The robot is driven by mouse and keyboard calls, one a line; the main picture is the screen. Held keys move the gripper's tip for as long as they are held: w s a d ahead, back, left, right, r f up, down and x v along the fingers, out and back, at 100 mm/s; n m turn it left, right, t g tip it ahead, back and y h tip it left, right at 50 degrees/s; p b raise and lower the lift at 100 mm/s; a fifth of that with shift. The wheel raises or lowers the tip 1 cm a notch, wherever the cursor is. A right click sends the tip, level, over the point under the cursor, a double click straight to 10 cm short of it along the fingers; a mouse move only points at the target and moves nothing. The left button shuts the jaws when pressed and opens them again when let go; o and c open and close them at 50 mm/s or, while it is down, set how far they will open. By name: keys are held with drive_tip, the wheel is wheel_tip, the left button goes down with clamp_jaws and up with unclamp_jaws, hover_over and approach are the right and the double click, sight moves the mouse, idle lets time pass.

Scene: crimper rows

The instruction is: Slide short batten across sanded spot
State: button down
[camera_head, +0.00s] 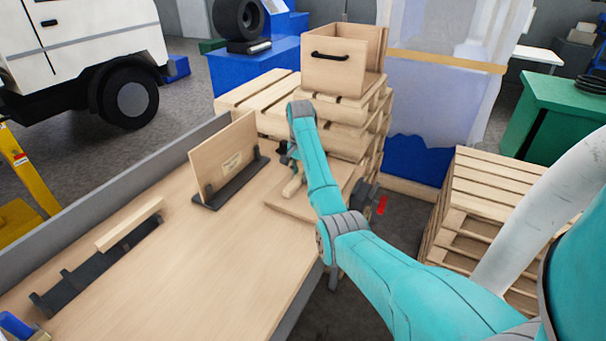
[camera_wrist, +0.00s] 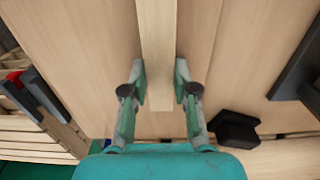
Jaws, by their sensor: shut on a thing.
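A short pale wooden batten (camera_wrist: 157,45) lies along the middle of the wrist view, between the two fingers of my gripper (camera_wrist: 159,92). My gripper is shut on the batten near its close end, with a finger along each long side. In the head view the batten (camera_head: 293,187) shows just below my gripper (camera_head: 289,165), partly hidden by my arm. Beneath it is a flat wooden board (camera_head: 290,207) at the bench's far right corner. I cannot make out a distinct sanded spot on the board.
Another batten (camera_head: 130,225) rests on a dark rack (camera_head: 95,265). A red-handled clamp (camera_head: 382,205) is at the bench edge. Stacked pallets with a drawer box (camera_head: 340,75) stand behind. The bench middle is clear.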

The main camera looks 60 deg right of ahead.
drive_tip(key=c, duration=0.8)
unclamp_jaws()
